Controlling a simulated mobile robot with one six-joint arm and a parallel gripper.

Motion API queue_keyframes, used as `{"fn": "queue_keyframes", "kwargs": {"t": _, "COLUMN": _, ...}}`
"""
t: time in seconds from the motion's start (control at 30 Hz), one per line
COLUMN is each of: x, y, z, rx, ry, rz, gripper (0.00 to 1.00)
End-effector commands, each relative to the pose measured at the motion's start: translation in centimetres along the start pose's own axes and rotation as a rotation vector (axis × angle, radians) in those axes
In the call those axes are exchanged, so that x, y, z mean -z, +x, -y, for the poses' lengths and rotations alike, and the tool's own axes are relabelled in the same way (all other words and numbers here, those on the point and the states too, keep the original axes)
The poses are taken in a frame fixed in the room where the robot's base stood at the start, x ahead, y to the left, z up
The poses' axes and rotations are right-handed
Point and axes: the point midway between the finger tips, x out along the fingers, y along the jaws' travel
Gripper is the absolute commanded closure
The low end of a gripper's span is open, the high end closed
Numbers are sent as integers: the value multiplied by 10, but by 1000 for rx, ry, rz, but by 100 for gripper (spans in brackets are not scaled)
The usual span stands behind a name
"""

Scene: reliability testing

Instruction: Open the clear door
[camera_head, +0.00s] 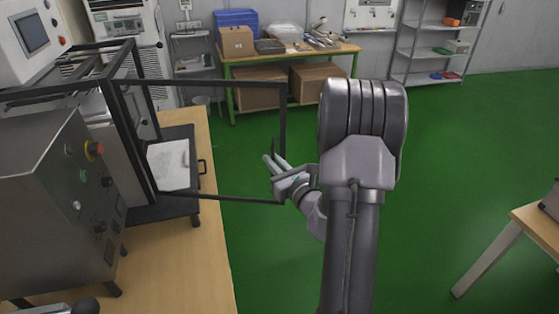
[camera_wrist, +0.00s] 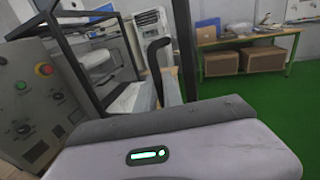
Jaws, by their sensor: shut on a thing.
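The clear door (camera_head: 283,115) is a see-through panel in a thin black frame. It stands swung out from the black-framed enclosure (camera_head: 122,125), reaching right past the table edge. My gripper (camera_head: 272,160) is at the door's free side, low down, shut on the dark upright door handle (camera_head: 274,146). In the wrist view the handle (camera_wrist: 154,68) rises just beyond my gripper, with a black frame post (camera_wrist: 185,50) to its right.
A metal control box (camera_head: 55,200) with buttons and a red stop knob stands on the wooden table (camera_head: 205,250) at left. A dark tray with a pale plate (camera_head: 170,165) lies at the enclosure. A workbench (camera_head: 290,55) and shelves (camera_head: 432,45) stand behind.

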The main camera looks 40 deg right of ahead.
Motion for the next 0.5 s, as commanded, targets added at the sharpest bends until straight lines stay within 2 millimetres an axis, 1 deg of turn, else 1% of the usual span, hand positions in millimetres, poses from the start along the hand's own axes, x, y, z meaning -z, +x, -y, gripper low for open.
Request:
{"fn": "queue_keyframes", "kwargs": {"t": 0.4, "x": -1, "y": 0, "z": -2, "rx": -3, "ry": -1, "rz": 2, "gripper": 100}}
{"fn": "queue_keyframes", "kwargs": {"t": 0.43, "x": -1, "y": 0, "z": -2, "rx": -3, "ry": -1, "rz": 2, "gripper": 85}}
{"fn": "queue_keyframes", "kwargs": {"t": 0.5, "x": -1, "y": 0, "z": -2, "rx": -3, "ry": -1, "rz": 2, "gripper": 72}}
